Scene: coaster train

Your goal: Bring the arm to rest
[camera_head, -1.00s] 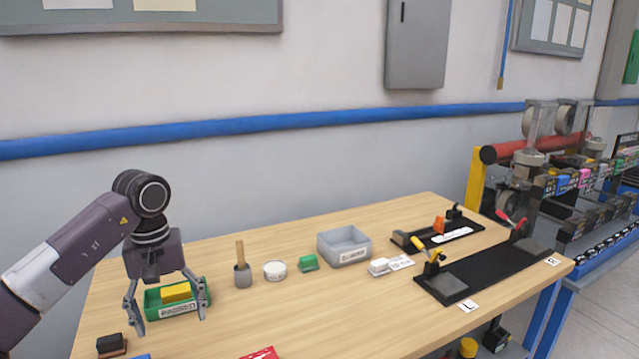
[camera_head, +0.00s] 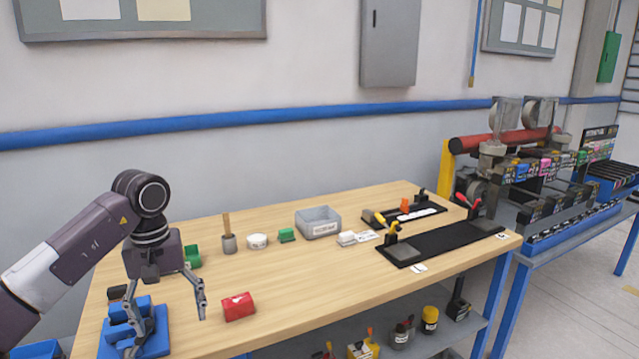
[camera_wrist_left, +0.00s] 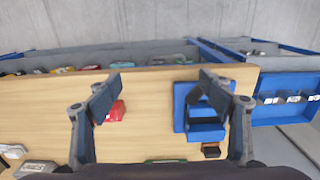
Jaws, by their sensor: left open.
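My left arm comes in from the left in the head view. Its gripper (camera_head: 168,333) points down over the near left part of the wooden table (camera_head: 290,278), fingers spread and nothing between them. In the head view it overlaps a blue stepped holder (camera_head: 152,338); contact cannot be told there. In the left wrist view the open fingers (camera_wrist_left: 160,92) frame bare table, with the blue holder (camera_wrist_left: 190,125) by one finger and a red item (camera_wrist_left: 116,111) by the other. My right gripper is not in view.
A red box (camera_head: 238,306) lies right of the gripper. A green tray (camera_head: 193,258) is mostly hidden behind it. A wooden-handled tool in a cup (camera_head: 229,242), a white round tub (camera_head: 257,241), a grey bin (camera_head: 318,223) and black clamp fixtures (camera_head: 440,243) stand farther right.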

